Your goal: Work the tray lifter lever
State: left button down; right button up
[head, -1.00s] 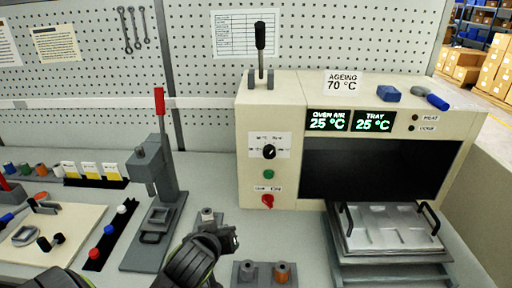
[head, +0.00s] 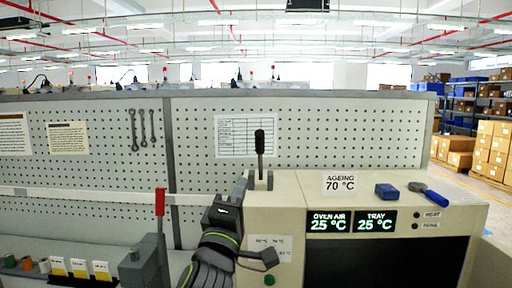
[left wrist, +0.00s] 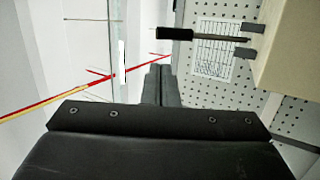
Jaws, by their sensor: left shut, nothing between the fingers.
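The tray lifter lever (head: 260,150) has a black grip on a thin rod and stands upright in a grey bracket on top of the beige ageing oven (head: 288,190). My left gripper (head: 241,184) is raised just left of the lever's bracket, with its fingers pointing up. In the left wrist view its fingers (left wrist: 160,85) are shut together with nothing between them. There the lever (left wrist: 198,36) lies across the upper right, apart from the fingers. My right gripper is not in view.
A blue block (head: 386,191) and a blue-handled tool (head: 430,193) lie on the oven top to the right. A press with a red handle (head: 160,202) stands at the left. The pegboard (head: 330,140) rises behind.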

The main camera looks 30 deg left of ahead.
pick_arm(q)
jog(key=shift+r, duration=0.2)
jog(key=p, duration=0.7)
send_near(259, 137)
jog(key=x, duration=0.5)
jog(key=shift+w+a+r, duration=0.1)
jog(key=shift+w+r, duration=0.15)
jog(key=shift+r, duration=0.1)
jog(key=shift+w+a+r+p, duration=0.15)
jog(key=shift+w+p, duration=0.15)
jog(key=shift+w, duration=0.2)
